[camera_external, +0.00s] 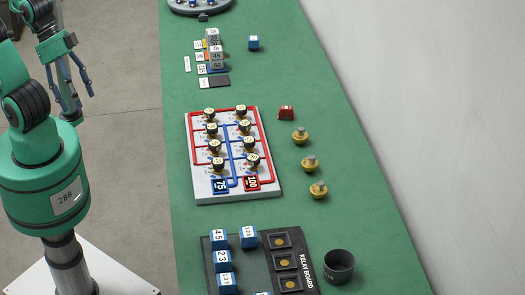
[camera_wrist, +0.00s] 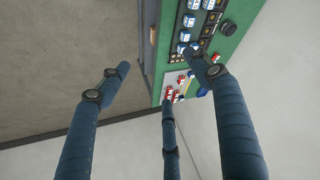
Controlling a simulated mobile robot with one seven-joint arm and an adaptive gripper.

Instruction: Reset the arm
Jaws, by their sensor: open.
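My gripper (camera_external: 75,98) hangs in the air at the upper left of the external view, left of the green bench (camera_external: 310,75) and clear of its edge. Its blue fingers are spread open with nothing between them. In the wrist view the open fingers of my gripper (camera_wrist: 155,80) show large, with the bench (camera_wrist: 230,45) and its boards far behind them. My green arm stands at the left, folded upward, on a white base plate.
Bare floor (camera_external: 115,150) lies beside my arm.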

